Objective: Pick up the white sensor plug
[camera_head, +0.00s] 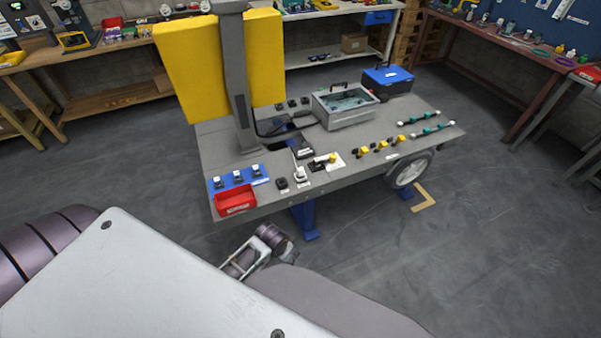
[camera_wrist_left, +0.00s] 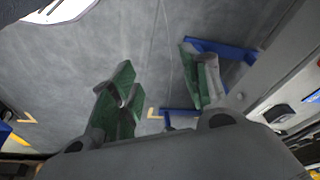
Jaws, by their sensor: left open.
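A white plug (camera_head: 299,174) with a cable stands near the front edge of the grey workbench (camera_head: 350,172), between a black socket and a black-and-yellow part. A white piece (camera_wrist_left: 280,113) also shows at the right of the left wrist view, but I cannot tell whether it is the same plug. My left gripper (camera_head: 258,250) is low in front of the bench, below its front edge and apart from the plug. My right gripper is not in view.
A red bin (camera_head: 236,201) and a blue rack (camera_head: 228,181) with several plugs stand left of the plug. A grey post (camera_head: 236,85) with yellow panels rises behind. A metal box (camera_head: 345,112) and blue case (camera_head: 388,78) are at the back. The floor in front is clear.

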